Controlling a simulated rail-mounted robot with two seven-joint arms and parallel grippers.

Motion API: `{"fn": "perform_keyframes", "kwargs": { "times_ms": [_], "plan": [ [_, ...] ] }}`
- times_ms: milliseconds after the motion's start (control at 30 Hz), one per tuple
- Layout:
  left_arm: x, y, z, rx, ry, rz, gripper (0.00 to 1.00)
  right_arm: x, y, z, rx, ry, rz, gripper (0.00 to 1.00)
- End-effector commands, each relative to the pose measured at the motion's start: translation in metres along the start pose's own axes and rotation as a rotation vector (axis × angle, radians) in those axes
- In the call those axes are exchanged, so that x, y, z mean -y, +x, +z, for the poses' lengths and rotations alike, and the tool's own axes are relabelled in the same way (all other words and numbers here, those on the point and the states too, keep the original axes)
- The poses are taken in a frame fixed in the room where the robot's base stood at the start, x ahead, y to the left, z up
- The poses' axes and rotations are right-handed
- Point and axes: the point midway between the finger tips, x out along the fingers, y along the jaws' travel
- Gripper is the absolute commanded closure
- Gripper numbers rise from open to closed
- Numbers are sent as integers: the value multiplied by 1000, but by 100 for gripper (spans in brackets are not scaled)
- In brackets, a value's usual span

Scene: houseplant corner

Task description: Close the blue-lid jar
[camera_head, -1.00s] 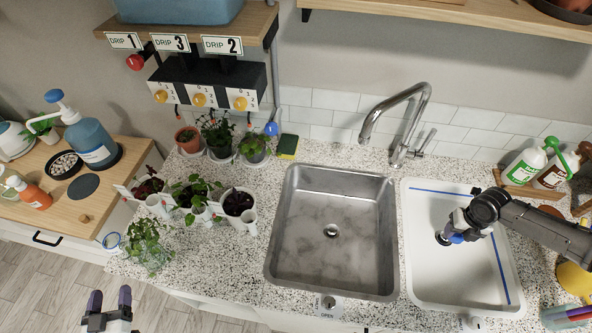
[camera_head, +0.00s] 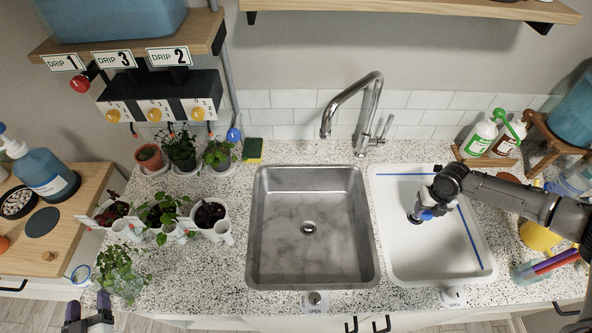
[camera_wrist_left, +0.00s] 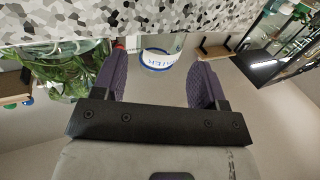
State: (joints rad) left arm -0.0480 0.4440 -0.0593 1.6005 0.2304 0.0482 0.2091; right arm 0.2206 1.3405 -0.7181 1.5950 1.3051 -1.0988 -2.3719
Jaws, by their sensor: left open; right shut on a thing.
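A small clear jar with a blue ring (camera_head: 81,274) is at the left front edge of the counter, beside a leafy plant. In the left wrist view the jar (camera_wrist_left: 158,59) shows a white label with blue bands between my fingertips' directions, ahead of them. Whether its lid is on I cannot tell. My left gripper (camera_head: 89,308) is open and empty, just in front of the jar; its dark purple fingers (camera_wrist_left: 156,75) stand apart. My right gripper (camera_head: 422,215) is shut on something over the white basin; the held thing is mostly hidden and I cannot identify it.
The leafy plant (camera_head: 121,276) stands right of the jar, with potted plants (camera_head: 208,214) behind. The steel sink (camera_head: 308,230) lies mid-counter, the white basin (camera_head: 440,262) to its right. A wooden cabinet (camera_head: 62,236) with a blue pump bottle (camera_head: 43,172) is at left.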

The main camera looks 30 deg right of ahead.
Motion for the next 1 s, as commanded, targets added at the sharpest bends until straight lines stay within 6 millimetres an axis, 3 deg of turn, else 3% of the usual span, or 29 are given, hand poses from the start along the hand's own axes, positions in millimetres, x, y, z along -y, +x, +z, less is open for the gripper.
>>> {"fn": "perform_keyframes", "kwargs": {
  "times_ms": [267,700,1000],
  "plan": [
    [0,0,0,0,0,0,34,0,0,0,0,0,0,71],
    [1,47,3,0,-1,0,34,0,-1,0,0,0,0,71],
    [1,52,3,1,-1,0,34,0,-1,0,0,0,0,71]
  ]
}}
